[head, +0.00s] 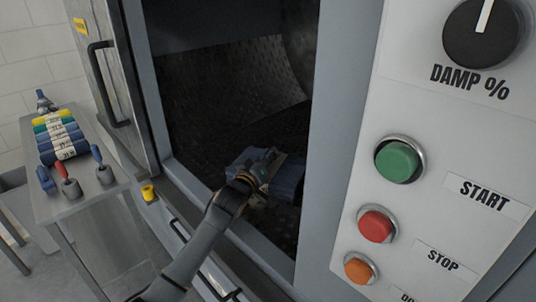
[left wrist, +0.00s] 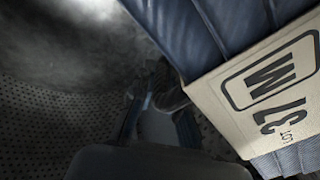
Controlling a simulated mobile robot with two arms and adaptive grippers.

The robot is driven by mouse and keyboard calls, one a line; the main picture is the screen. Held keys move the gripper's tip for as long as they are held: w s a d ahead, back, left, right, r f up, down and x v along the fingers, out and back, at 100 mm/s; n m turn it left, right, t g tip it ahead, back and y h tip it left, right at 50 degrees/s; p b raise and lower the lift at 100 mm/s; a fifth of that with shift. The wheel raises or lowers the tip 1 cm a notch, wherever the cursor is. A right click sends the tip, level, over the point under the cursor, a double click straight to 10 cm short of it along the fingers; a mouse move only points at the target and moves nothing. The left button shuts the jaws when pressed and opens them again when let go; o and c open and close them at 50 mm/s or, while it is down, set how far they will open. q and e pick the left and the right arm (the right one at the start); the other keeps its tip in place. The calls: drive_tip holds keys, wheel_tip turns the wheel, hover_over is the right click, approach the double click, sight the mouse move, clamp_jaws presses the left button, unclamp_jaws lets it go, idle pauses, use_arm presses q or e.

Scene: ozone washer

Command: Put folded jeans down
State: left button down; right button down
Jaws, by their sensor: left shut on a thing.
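The folded jeans (head: 288,178) are a blue bundle with a pale band, inside the washer's dark drum (head: 215,95). My left gripper (head: 262,166) reaches in through the opening and is shut on the jeans at their left side. In the left wrist view the jeans (left wrist: 190,30) fill the upper right, with a large printed cream label (left wrist: 270,85). The gripper fingers (left wrist: 158,90) are dark and partly hidden there. I cannot tell whether the jeans touch the drum floor. My right gripper is not in view.
The control panel (head: 415,110) with green, red and orange buttons stands right of the opening. The open door (head: 110,75) is at the left. The drum's visible floor looks clear around the jeans.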

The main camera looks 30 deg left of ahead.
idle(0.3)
use_arm(q)
drive_tip(key=c, duration=1.3)
unclamp_jaws()
drive_tip(key=shift+f, duration=0.15)
drive_tip(key=shift+c, duration=0.2)
drive_tip(key=shift+s, duration=0.15)
drive_tip(key=s+b, duration=0.1)
drive_tip(key=s, duration=0.6)
drive_tip(key=shift+s+d, duration=0.15)
